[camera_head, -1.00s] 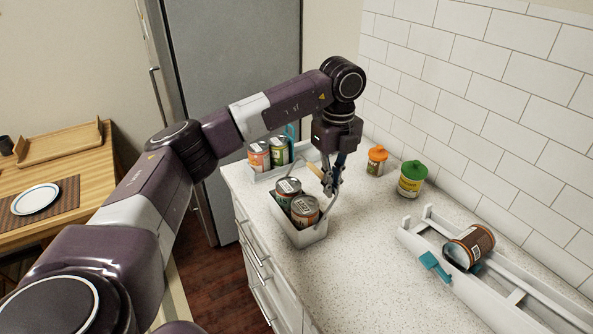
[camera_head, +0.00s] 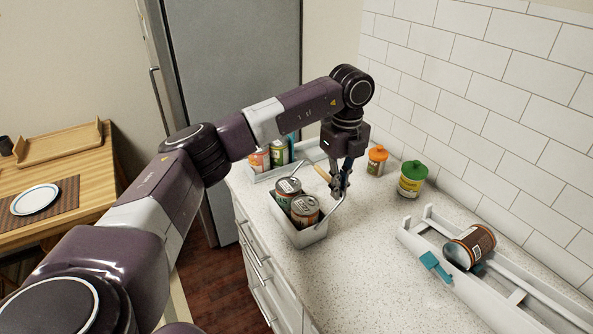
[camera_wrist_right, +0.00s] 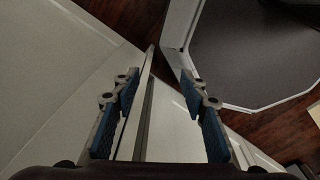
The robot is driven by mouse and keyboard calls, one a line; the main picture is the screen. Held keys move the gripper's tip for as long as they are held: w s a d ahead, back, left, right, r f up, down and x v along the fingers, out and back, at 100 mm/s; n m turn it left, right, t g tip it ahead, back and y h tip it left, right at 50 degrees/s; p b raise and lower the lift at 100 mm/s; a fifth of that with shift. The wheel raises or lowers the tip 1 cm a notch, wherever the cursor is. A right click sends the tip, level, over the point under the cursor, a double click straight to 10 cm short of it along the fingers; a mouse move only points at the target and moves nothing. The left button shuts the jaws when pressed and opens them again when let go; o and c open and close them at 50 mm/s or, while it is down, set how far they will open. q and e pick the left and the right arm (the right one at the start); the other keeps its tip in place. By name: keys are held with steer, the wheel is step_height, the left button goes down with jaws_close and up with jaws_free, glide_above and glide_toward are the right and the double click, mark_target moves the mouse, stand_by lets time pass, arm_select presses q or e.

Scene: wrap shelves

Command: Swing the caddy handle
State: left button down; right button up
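The caddy (camera_head: 304,238) is a white open box on the counter holding two cans (camera_head: 288,189) (camera_head: 305,208). Its thin metal handle (camera_head: 337,216) rises above the box and leans to the right, with a wooden grip (camera_head: 322,173) at the top. My left gripper (camera_head: 338,194) points down at the right end of the wooden grip, very close to the handle. Its fingers are small and partly overlap the handle, so I cannot tell whether they touch or hold it. My right gripper (camera_wrist_right: 160,101) is open in the right wrist view, away from the caddy.
Behind the caddy is a tray with cans (camera_head: 259,160). An orange-lidded jar (camera_head: 376,162) and a green-lidded jar (camera_head: 412,180) stand near the tiled wall. A white rack (camera_head: 500,281) with a tipped can (camera_head: 470,247) lies at right. The front counter is clear.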

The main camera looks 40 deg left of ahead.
arm_select(q)
steer(key=shift+w+f, duration=0.1)
steer(key=shift+w+d+f, duration=0.2)
steer(key=shift+w+f, duration=0.15)
steer(key=shift+f, duration=0.05)
steer(key=c, duration=2.3)
jaws_free()
step_height(320, 180, up, 7)
steer(key=p, duration=0.4)
steer(key=shift+p, duration=0.3)
steer(key=shift+s, duration=0.1)
